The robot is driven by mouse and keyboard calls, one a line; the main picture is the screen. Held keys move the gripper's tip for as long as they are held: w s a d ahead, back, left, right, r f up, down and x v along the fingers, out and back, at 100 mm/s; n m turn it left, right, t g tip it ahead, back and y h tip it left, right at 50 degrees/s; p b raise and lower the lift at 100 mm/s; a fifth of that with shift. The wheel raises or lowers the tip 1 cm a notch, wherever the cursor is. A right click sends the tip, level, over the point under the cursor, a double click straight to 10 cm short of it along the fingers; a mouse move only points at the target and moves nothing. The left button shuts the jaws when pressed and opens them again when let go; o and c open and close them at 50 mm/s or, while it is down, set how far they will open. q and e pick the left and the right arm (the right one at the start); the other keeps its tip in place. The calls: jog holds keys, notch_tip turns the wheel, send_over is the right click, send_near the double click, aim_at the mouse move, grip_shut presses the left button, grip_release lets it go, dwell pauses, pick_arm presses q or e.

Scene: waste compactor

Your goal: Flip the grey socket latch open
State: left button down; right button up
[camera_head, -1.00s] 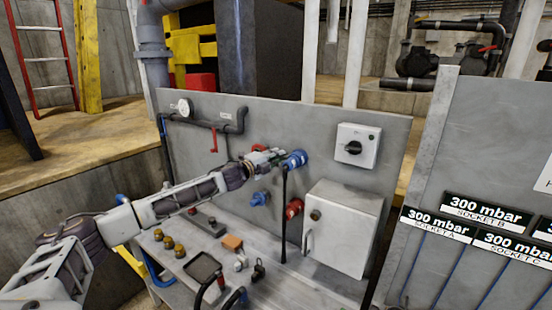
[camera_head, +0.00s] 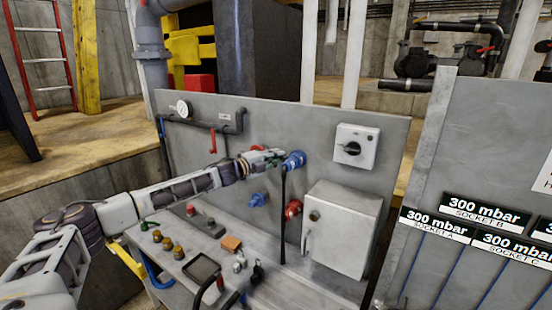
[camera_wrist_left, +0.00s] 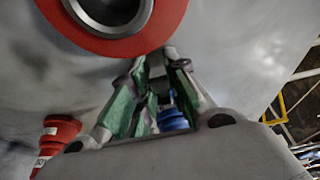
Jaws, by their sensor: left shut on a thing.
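My left gripper (camera_head: 272,157) is at the upright grey panel, just left of the blue socket (camera_head: 295,160). In the left wrist view its green-padded fingers (camera_wrist_left: 158,62) come close together just below a red ring with a grey metal centre (camera_wrist_left: 112,12). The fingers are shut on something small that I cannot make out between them. The grey latch does not show clearly in either view; the gripper covers that spot. A blue part (camera_wrist_left: 172,118) shows behind the fingers. My right gripper is not in view.
A black cable (camera_head: 283,220) hangs below the blue socket. Another blue socket (camera_head: 258,198) and a red one (camera_head: 293,208) sit lower. A grey box (camera_head: 341,230) and a switch (camera_head: 356,146) are to the right. Loose parts and a tray (camera_head: 202,267) crowd the bench.

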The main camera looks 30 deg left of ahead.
pick_arm(q)
jog(key=shift+d+f, duration=0.1)
jog(key=shift+f, duration=0.1)
jog(key=c, duration=1.4)
grip_release()
jog(key=shift+o, duration=0.2)
jog(key=shift+r, duration=0.1)
jog(key=shift+s+a, duration=0.1)
jog(key=shift+a, duration=0.1)
jog(key=v, duration=1)
jog(key=shift+s+a, duration=0.25)
jog(key=shift+s, duration=0.35)
jog(key=shift+s+r, duration=0.1)
jog(key=shift+s, duration=0.05)
